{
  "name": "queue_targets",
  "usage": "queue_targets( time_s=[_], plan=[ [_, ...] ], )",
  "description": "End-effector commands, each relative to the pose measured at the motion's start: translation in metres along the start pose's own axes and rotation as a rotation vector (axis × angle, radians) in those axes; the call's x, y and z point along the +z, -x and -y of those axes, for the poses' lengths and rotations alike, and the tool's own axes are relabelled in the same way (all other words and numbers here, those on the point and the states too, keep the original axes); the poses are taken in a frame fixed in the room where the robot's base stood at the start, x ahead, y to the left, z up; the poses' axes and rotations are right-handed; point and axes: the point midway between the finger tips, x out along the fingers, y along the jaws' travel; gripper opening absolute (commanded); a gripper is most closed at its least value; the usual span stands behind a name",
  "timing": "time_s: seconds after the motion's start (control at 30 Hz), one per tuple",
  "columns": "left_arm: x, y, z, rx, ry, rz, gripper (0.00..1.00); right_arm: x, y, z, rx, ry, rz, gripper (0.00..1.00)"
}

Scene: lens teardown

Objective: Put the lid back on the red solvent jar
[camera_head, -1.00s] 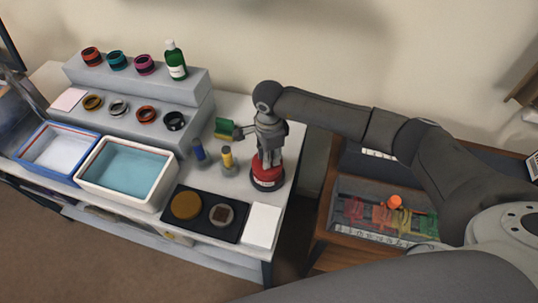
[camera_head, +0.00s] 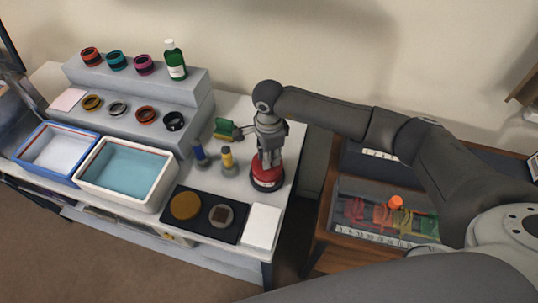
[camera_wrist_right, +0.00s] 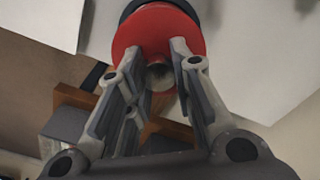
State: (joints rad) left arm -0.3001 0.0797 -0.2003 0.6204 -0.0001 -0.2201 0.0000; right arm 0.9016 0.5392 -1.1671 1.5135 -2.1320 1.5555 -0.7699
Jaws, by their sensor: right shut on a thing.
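The red solvent jar (camera_head: 266,184) stands near the right end of the white bench, with a dark band at its bottom. My right gripper (camera_head: 266,160) points down onto its top. In the right wrist view, its two fingers close around a grey metal knob (camera_wrist_right: 159,75) in the middle of a round red top (camera_wrist_right: 150,27), which appears to be the lid. The lid looks on or very close to the jar. Whether it is fully seated cannot be told, as the gripper hides the join. My left gripper is not in view.
Blue and yellow-topped bottles (camera_head: 227,158) stand just left of the jar. A black tray (camera_head: 182,224) with two round pieces and a white pad (camera_head: 262,226) lie in front. A white tub (camera_head: 150,203) and a stepped stand (camera_head: 190,95) with rings are further left.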

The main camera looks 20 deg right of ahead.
Motion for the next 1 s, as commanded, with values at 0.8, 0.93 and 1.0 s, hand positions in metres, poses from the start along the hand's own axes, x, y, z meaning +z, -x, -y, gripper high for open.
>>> queue_targets(
  time_s=[0.8, 0.93, 1.0],
  plan=[
    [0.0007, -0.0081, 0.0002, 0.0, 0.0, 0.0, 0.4, -0.0001, -0.0027, 0.0002, -0.001, 0.0, 0.0, 0.0],
    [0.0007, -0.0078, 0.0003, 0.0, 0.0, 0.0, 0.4, -0.0002, -0.0025, 0.0002, 0.0, 0.0, 0.0, 0.0],
    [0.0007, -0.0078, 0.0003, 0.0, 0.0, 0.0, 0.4, -0.0002, -0.0026, 0.0002, 0.0, 0.0, 0.0, 0.0]
  ],
)
